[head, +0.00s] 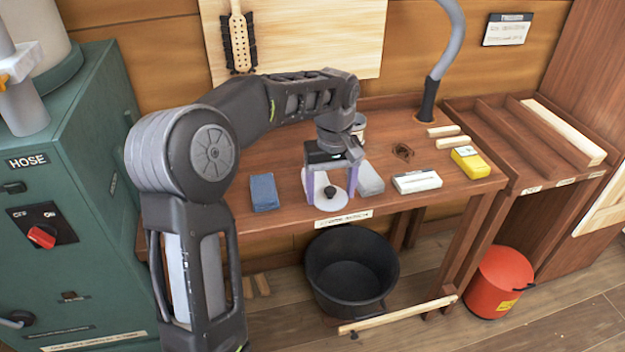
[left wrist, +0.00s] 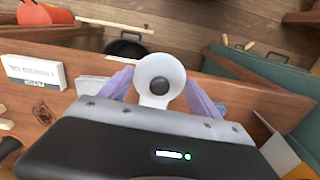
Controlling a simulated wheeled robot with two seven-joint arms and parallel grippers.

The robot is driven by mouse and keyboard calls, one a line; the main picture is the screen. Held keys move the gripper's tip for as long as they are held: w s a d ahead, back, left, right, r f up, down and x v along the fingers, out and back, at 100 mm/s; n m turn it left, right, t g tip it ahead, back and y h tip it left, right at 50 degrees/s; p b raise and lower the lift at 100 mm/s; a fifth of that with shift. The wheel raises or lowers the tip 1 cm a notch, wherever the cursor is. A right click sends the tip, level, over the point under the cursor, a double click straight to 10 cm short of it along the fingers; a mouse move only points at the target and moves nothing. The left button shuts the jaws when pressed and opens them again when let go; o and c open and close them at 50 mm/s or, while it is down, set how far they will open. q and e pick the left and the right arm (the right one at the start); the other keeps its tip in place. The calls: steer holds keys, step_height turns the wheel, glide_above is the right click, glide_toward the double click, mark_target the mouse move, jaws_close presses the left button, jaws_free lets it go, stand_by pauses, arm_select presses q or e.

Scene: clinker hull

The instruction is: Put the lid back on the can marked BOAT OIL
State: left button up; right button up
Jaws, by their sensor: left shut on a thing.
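A round white lid (head: 318,197) with a dark knob is between the purple fingers of my left gripper (head: 331,196), which is shut on it by its sides. In the left wrist view the lid (left wrist: 160,68) shows knob-side to the camera between the two fingers (left wrist: 160,88). It is over the front of the workbench; I cannot tell whether it touches the top. A pale can (head: 359,122) stands behind my gripper, partly hidden by it. No marking on it can be read. My right gripper is not in view.
On the bench (head: 450,195) are a blue block (head: 264,192) left of my gripper, a grey block (head: 369,180), a white labelled box (head: 416,181) and a yellow box (head: 470,162) right. A grey hose (head: 447,50) rises at the back. A black tub (head: 350,270) is below.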

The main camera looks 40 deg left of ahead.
arm_select(q)
steer(key=w+d+f+m, duration=0.1)
steer(key=d+f+m, duration=0.2)
steer(key=d+m, duration=0.2)
steer(key=d+f+m, duration=0.3)
steer(key=d+m, duration=0.1)
steer(key=d, duration=0.6)
steer(key=shift+w+d+f+m, duration=0.25)
steer(key=shift+w+f+m, duration=0.1)
steer(key=shift+w+m, duration=0.05)
